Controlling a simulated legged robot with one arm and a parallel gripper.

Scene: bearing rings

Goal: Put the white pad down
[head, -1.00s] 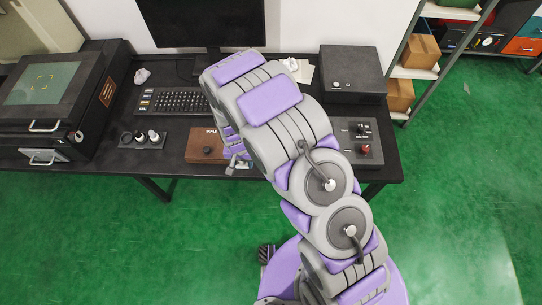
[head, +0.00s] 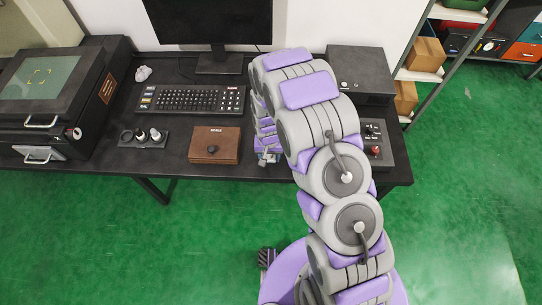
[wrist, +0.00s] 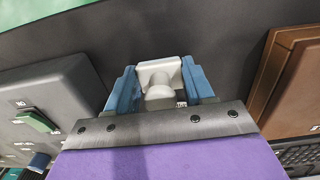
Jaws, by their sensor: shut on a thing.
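The white pad (wrist: 158,77) is a small pale piece with a squarish plate and a rounded knob. It sits between the blue fingers of my gripper (wrist: 158,84) in the wrist view, and the gripper is shut on it. In the head view my gripper (head: 267,157) hangs over the front of the black table (head: 185,172), just right of the brown box. The arm hides much of it there, and I cannot make out the pad. I cannot tell whether the pad touches the table.
The brown box (head: 214,146) is left of my gripper. A keyboard (head: 192,99), a monitor (head: 208,22) and a small tray of pieces (head: 144,139) are also on the table. A black machine (head: 58,95) stands far left.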

